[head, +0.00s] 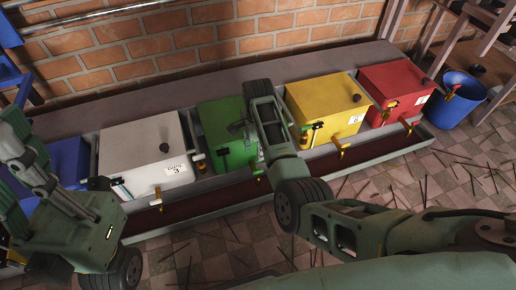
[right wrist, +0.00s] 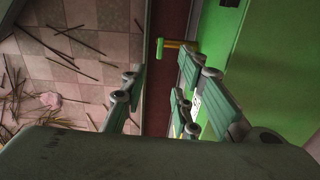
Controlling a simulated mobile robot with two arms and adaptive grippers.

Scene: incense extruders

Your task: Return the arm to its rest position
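My right arm reaches in from the lower right of the head view and bends up and back in front of the green box (head: 222,122). Its gripper (head: 242,130) is partly hidden by the arm there. In the right wrist view the right gripper (right wrist: 155,95) has its fingers apart with nothing between them. The green box (right wrist: 245,70) is on the right of that view, close beside the fingers. My left gripper (head: 25,165) is at the left edge of the head view, in front of the blue box (head: 68,160). Its fingertips are not clear.
A white box (head: 140,150), a yellow box (head: 325,100) and a red box (head: 398,85) stand in the row on the long bench, against a brick wall (head: 200,40). A blue bucket (head: 457,100) stands at right. Thin sticks (head: 365,190) litter the tiled floor.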

